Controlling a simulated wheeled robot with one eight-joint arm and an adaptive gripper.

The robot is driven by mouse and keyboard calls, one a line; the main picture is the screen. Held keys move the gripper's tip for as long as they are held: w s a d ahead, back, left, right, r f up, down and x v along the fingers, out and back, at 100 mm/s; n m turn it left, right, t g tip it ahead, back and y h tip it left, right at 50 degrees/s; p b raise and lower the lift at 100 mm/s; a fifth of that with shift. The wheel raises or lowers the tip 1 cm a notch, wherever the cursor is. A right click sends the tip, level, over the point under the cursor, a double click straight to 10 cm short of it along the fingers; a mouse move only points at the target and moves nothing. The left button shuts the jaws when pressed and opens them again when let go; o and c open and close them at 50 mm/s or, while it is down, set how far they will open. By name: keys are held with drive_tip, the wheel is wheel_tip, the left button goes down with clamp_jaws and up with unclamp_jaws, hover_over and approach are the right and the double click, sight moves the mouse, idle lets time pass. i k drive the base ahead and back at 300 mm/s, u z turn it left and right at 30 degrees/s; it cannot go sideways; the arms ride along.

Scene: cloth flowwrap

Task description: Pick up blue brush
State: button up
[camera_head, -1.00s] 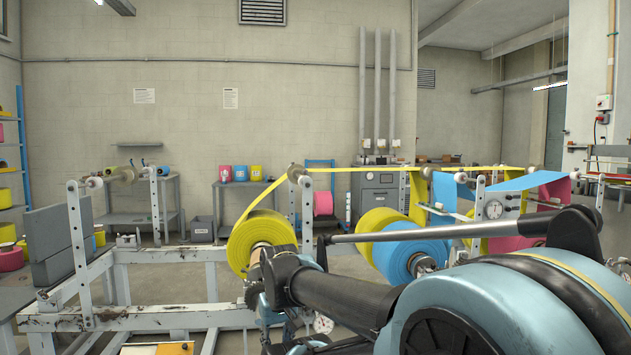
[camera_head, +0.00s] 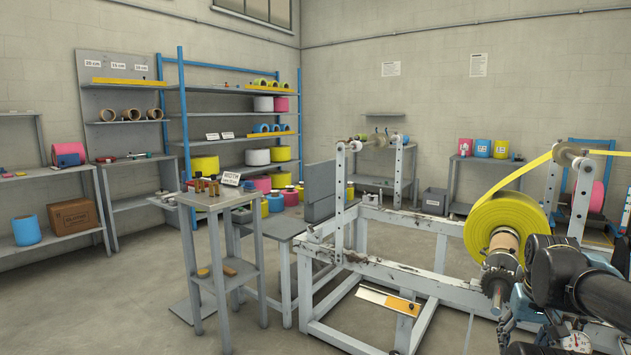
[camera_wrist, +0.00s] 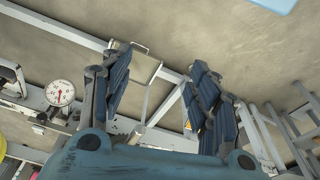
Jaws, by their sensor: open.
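I cannot make out a blue brush for certain in either view. A small brown-topped item, perhaps a brush (camera_head: 230,271), lies on the lower shelf of the small grey stand (camera_head: 246,200) in the head view, but its colour does not look blue. My gripper (camera_wrist: 160,62) shows in the wrist view with its two dark blue fingers spread apart and nothing between them. Beyond the fingers are pale frame bars and the concrete floor.
A white machine frame (camera_head: 385,268) with a yellow roll (camera_head: 492,222) stands at right, near my arm. A blue-post shelf (camera_head: 184,110) with coloured rolls is at the back. Left shelves hold a cardboard box (camera_head: 75,216). Floor is open at lower left. A dial gauge (camera_wrist: 60,93) is left of my gripper.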

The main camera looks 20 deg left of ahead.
sight(250, 187)
drive_tip(key=u, duration=1.9)
drive_tip(key=i, duration=2.2)
drive_tip(key=z, duration=0.5)
